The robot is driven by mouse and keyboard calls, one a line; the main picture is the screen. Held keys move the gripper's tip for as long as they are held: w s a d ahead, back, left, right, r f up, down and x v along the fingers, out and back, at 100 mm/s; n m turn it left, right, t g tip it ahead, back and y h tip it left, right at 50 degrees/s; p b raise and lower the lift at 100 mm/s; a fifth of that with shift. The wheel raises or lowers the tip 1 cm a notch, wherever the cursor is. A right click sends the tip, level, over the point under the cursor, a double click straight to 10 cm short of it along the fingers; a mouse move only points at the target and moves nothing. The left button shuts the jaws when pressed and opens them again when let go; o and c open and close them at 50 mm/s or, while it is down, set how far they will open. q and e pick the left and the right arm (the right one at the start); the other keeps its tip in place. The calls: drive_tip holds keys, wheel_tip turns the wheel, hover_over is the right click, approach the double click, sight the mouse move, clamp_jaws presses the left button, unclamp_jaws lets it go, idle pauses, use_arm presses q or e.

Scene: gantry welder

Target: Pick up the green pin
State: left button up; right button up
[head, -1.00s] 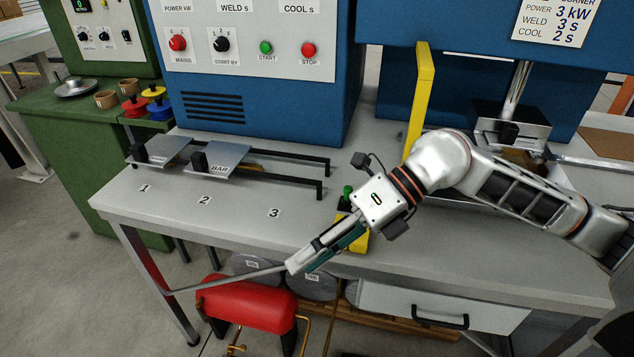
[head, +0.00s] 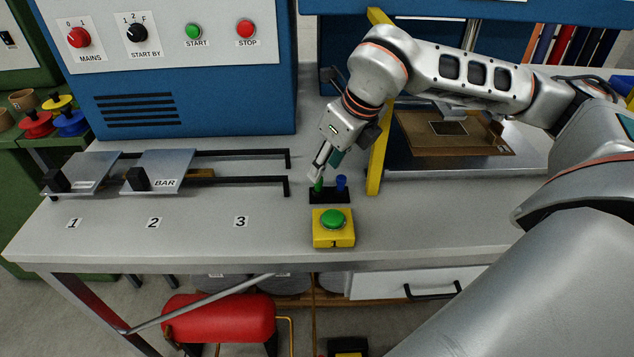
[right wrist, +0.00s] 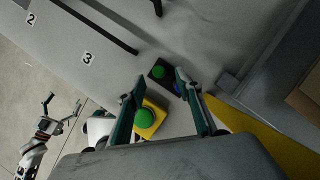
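The green pin (head: 318,186) stands upright in a small black block (head: 330,197) on the bench, beside a blue pin (head: 341,183). My right gripper (head: 320,171) is just above the green pin and partly covers it. In the right wrist view the two fingers of my right gripper (right wrist: 162,94) are apart, with nothing between them held. The green pin (right wrist: 158,71) shows from above, just beyond the fingertips. The blue pin (right wrist: 178,88) is partly hidden by a finger. My left gripper (right wrist: 62,103) shows small in the right wrist view, its fingers apart and empty.
A yellow box with a green button (head: 333,224) sits in front of the black block. A yellow upright panel (head: 378,160) stands close to its right. Plates on rails (head: 160,170) lie left. The bench (head: 280,222) is clear around label 3.

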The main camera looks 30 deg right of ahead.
sight(318, 186)
drive_tip(key=x, duration=0.4)
drive_tip(key=shift+a, duration=0.2)
clamp_jaws()
